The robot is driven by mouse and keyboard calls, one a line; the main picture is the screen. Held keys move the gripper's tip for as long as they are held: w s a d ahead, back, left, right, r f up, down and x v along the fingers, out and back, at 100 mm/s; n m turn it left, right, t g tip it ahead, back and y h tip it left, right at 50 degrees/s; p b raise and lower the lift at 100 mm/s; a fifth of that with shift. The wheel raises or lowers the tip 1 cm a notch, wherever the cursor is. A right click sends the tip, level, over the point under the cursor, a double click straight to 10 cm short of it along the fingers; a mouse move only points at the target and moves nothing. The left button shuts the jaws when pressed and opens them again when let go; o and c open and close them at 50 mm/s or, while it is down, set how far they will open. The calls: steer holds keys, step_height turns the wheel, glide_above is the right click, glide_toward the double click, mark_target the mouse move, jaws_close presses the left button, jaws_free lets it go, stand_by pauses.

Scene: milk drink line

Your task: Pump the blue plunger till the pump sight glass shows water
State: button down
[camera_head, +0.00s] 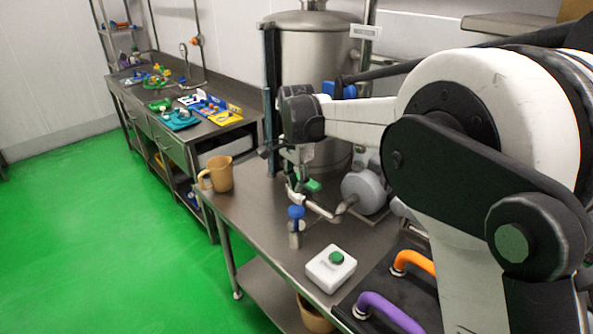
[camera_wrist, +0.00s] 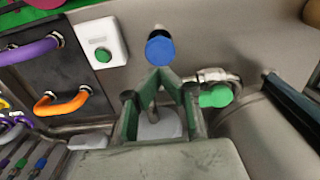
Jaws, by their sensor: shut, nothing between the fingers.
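The blue plunger (camera_head: 296,212) stands upright on a short metal cylinder (camera_head: 295,236) near the left part of the steel table. Its round blue top (camera_wrist: 160,49) shows just beyond my fingertips in the wrist view. My gripper (camera_head: 296,188) is shut and empty, close above the plunger in the head view. In the wrist view my gripper (camera_wrist: 159,73) has its fingertips together, near the blue top. I cannot tell whether they touch it. I cannot make out a sight glass or any water in it.
A green valve handle (camera_wrist: 216,95) and grey motor (camera_head: 364,190) are close by. A white box with a green button (camera_head: 331,268), orange handle (camera_head: 413,263) and purple handle (camera_head: 388,312) lie nearer. A tan jug (camera_head: 217,174) and steel tank (camera_head: 318,60) stand behind.

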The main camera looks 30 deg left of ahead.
mark_target(297, 209)
step_height(297, 209, down, 7)
steer(key=shift+r+p, duration=0.15)
steer(key=shift+p, duration=0.3)
step_height(297, 209, down, 4)
steer(key=b, duration=0.3)
steer(key=shift+r, duration=0.1)
stand_by(0.4)
step_height(297, 209, up, 14)
stand_by(0.5)
steer(key=shift+r, duration=0.1)
stand_by(0.4)
steer(key=shift+w+d+r+b, duration=0.1)
steer(key=shift+r+b, duration=0.3)
steer(key=shift+r, duration=1.45)
